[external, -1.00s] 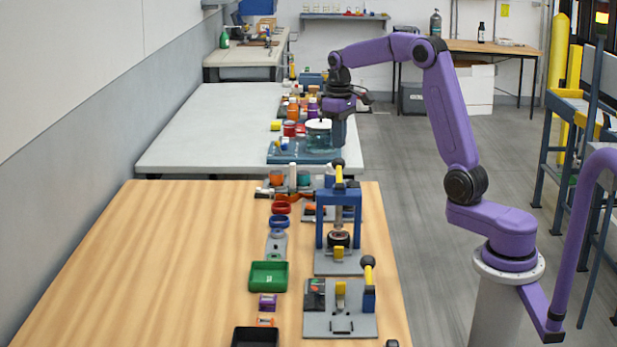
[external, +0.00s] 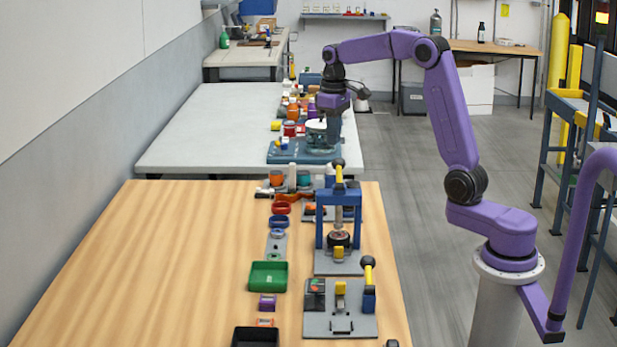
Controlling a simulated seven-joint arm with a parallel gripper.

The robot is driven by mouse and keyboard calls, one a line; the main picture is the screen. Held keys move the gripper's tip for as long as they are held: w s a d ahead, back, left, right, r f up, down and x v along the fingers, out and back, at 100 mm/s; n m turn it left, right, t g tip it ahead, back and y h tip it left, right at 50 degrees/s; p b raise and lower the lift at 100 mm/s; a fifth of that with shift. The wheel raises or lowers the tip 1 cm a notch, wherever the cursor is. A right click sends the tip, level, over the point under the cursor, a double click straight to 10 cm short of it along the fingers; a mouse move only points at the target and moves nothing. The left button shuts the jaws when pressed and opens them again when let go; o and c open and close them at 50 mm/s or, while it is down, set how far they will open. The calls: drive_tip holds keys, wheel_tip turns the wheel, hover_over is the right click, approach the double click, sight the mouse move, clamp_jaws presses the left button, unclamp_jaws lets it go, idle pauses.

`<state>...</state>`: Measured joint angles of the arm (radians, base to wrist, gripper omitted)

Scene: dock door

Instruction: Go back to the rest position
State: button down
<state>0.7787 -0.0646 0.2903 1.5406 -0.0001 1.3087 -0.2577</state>
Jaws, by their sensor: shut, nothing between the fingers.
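My purple arm reaches left from its pedestal, and my gripper (external: 332,146) points down over the right edge of the grey-white table (external: 200,125). Its fingers are small and dark here and look shut, with nothing seen in them. Behind or beside the gripper is a pale round vessel (external: 315,131) on a blue-teal base (external: 290,153). The gripper partly covers these, and I cannot tell whether it touches them.
The nearer wooden table (external: 170,260) holds a blue press frame (external: 320,232), a grey clamp plate (external: 318,322), a green tray (external: 268,276) and a black tray (external: 255,337). Its left side is bare. Several coloured parts crowd the grey table's right side.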

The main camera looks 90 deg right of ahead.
drive_tip(key=a+f+n, duration=0.2)
drive_tip(key=a+n, duration=0.6)
drive_tip(key=a, duration=1.9)
drive_tip(key=s+a+f+n, duration=0.3)
drive_tip(key=s+a+n, duration=0.2)
drive_tip(key=s, duration=0.5)
drive_tip(key=s+a+f+n, duration=0.3)
drive_tip(key=s+a, duration=0.4)
drive_tip(key=s, duration=0.4)
drive_tip(key=shift+s+a+n, duration=0.15)
drive_tip(key=shift+s+n, duration=0.15)
drive_tip(key=shift+n, duration=0.6)
